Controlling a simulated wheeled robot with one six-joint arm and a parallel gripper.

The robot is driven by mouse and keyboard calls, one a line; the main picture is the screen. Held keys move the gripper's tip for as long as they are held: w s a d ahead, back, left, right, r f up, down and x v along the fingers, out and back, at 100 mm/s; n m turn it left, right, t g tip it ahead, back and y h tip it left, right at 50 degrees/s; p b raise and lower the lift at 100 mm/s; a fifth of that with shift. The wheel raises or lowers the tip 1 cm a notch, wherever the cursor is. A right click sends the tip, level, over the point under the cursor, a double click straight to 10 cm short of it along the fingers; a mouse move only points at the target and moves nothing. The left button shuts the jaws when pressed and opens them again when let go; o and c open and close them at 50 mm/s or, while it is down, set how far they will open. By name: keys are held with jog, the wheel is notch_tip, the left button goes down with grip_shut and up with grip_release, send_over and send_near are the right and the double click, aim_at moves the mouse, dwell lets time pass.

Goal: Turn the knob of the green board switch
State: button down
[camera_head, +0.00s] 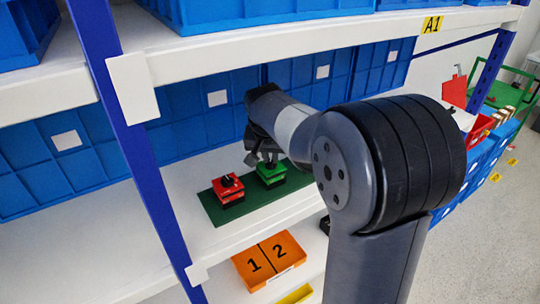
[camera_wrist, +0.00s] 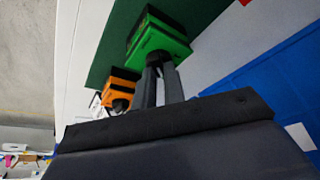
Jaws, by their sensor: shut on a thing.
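The green switch (camera_head: 271,176), a green block with black parts, sits on a dark green board (camera_head: 212,208) on the white shelf. It also shows in the wrist view (camera_wrist: 152,42). Its black knob (camera_wrist: 153,59) faces my gripper (camera_wrist: 158,70). The two fingers are closed around the knob, whose turn angle I cannot read because they partly cover it. In the head view my gripper (camera_head: 268,158) is right at the top of the green switch.
A red switch (camera_head: 228,191) stands left of the green one on the board. An orange switch (camera_wrist: 118,87) with a black knob shows in the wrist view. Blue bins (camera_head: 180,115) line the shelf's back. A blue post (camera_head: 130,140) stands at the left.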

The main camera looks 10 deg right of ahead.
jog(key=n, duration=0.2)
jog(key=n+y, duration=0.1)
jog(key=shift+d+n+y, duration=0.2)
jog(key=shift+n+y, duration=0.1)
jog(key=shift+n, duration=0.1)
jog(key=shift+d+n+y, duration=0.15)
jog(key=shift+n+y, duration=0.55)
jog(key=shift+n, duration=1.2)
jog(key=c, duration=1.5)
grip_release()
jog(key=shift+r, duration=0.1)
jog(key=s+d+r+b, duration=0.1)
jog(key=s, duration=0.3)
jog(key=s+d+r+b, duration=0.1)
jog(key=s+d+r, duration=0.1)
jog(key=s, duration=0.3)
jog(key=s+d+r+b, duration=0.1)
jog(key=s, duration=0.3)
jog(key=shift+s+d+r, duration=0.15)
jog(key=shift+r, duration=0.1)
